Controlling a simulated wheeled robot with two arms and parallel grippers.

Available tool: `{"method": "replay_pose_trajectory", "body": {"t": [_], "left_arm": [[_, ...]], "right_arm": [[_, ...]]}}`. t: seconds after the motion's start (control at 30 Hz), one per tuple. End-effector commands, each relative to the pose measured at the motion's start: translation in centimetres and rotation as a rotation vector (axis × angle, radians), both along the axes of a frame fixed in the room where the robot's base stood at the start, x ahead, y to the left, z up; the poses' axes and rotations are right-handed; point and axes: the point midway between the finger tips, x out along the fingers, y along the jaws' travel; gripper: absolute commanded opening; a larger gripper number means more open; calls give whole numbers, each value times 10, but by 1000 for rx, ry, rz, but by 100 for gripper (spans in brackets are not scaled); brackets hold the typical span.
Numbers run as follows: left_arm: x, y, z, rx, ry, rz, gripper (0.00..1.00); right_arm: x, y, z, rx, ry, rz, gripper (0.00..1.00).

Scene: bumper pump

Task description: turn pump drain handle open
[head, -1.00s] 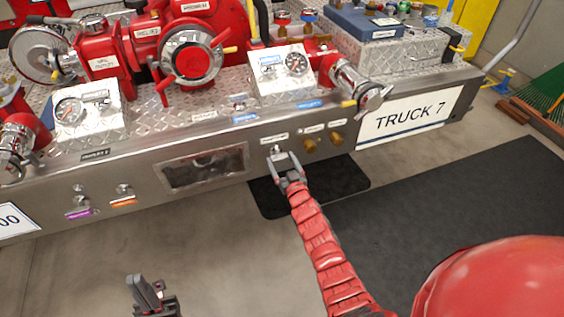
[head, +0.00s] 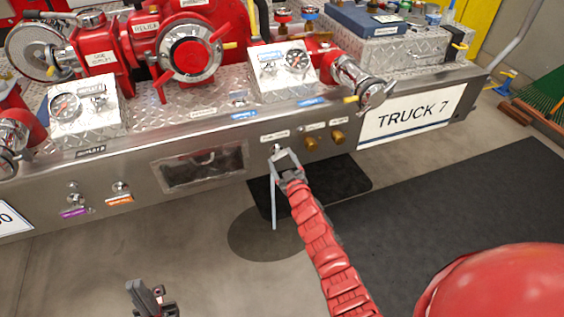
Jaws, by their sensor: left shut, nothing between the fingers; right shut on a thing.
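The pump drain handle (head: 277,149) is a small metal part under a white label (head: 274,136) on the front face of the steel bumper. My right gripper (head: 281,156) is shut on it, and its fingers hide most of the handle, so its exact angle is hard to tell. A thin pale stream of water (head: 274,205) falls from below the bumper beside the gripper. A dark round wet patch (head: 262,236) lies on the floor beneath. My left gripper (head: 150,292) is shut and empty at the bottom left, well away from the bumper.
Two brass knobs (head: 324,140) sit just right of the handle. A recessed window (head: 198,168) and purple and orange tagged controls (head: 119,190) are to the left. The TRUCK 7 plate (head: 411,116) is further right. Floor in front is clear, with a dark mat (head: 455,210).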

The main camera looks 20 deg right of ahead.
Motion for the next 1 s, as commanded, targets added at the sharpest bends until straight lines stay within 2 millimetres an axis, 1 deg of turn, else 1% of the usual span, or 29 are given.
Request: {"method": "replay_pose_trajectory", "body": {"t": [0.03,0.07,0.1,0.17,0.43,0.57,0.67,0.77,1.0], "left_arm": [[0,0,0,0,0,0,0],[0,0,0,0,0,0,0],[0,0,0,0,0,0,0],[0,0,0,0,0,0,0],[0,0,0,0,0,0,0],[0,0,2,0,0,0,0],[0,0,3,0,0,0,0],[0,0,4,0,0,0,0],[0,0,7,0,0,0,0]], "right_arm": [[0,0,0,1,1,0,24],[0,0,0,1,1,0,84],[0,0,0,1,1,0,91],[0,0,0,2,1,0,100],[-1,0,0,2,1,0,100],[-11,-1,-2,1,3,-1,100],[-25,-2,0,1,2,-1,100],[-45,-3,-1,2,4,-2,100],[-98,-4,-1,2,4,-2,100]]}}
